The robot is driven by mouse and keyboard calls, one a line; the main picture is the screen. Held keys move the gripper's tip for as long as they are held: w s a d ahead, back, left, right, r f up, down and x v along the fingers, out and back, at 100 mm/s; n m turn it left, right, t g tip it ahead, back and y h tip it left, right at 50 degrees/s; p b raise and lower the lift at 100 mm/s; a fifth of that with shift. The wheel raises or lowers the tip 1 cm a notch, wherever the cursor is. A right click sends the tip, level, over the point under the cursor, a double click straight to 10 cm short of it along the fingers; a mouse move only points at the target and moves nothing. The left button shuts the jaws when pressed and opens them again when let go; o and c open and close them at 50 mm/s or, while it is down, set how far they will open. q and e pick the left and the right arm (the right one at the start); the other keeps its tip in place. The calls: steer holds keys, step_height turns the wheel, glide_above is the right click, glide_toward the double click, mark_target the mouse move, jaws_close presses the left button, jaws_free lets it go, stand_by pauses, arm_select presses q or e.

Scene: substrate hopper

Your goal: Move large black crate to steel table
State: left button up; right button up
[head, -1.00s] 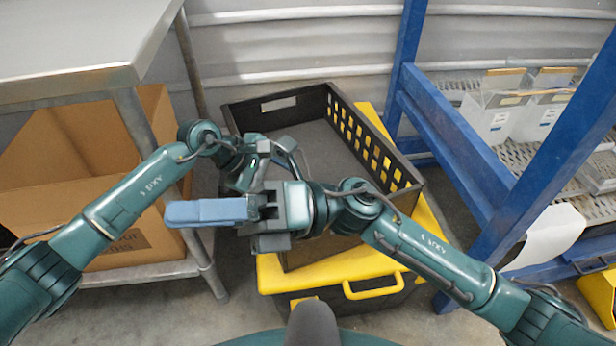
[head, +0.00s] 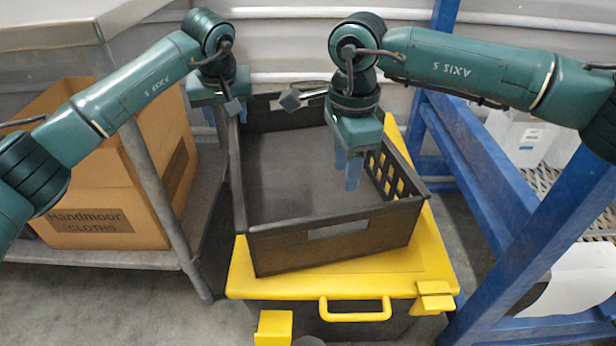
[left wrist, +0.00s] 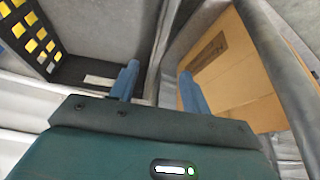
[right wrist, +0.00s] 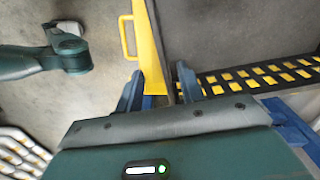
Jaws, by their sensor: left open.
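The large black crate (head: 385,232) sits slightly turned on a yellow-lidded box and looks empty. Its perforated right wall shows yellow through the holes. The steel table (head: 45,22) is at upper left. My left gripper (head: 224,114) is open by the crate's far left side; the crate (left wrist: 75,70) also shows in the left wrist view. My right gripper (head: 348,172) points down near the right wall. In the right wrist view its fingers (right wrist: 160,90) are apart, with a crate wall running between them. I cannot tell whether either gripper touches the crate.
The yellow lid (head: 290,287) has a front handle. A cardboard box (head: 100,233) stands on the steel table's lower shelf, behind a table leg (head: 150,180). A blue rack (head: 520,220) with pale containers stands close on the right. A corrugated wall is behind.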

mark_target(233, 146)
arm_select(q)
steer(key=x, duration=1.3)
steer(key=shift+d+f, duration=0.1)
steer(key=shift+f, duration=0.05)
arm_select(e)
step_height(233, 146, down, 13)
steer(key=shift+a+f, duration=0.1)
arm_select(q)
steer(key=c, duration=0.8)
arm_select(e)
steer(key=c, duration=0.8)
arm_select(q)
jaws_close()
arm_select(e)
jaws_close()
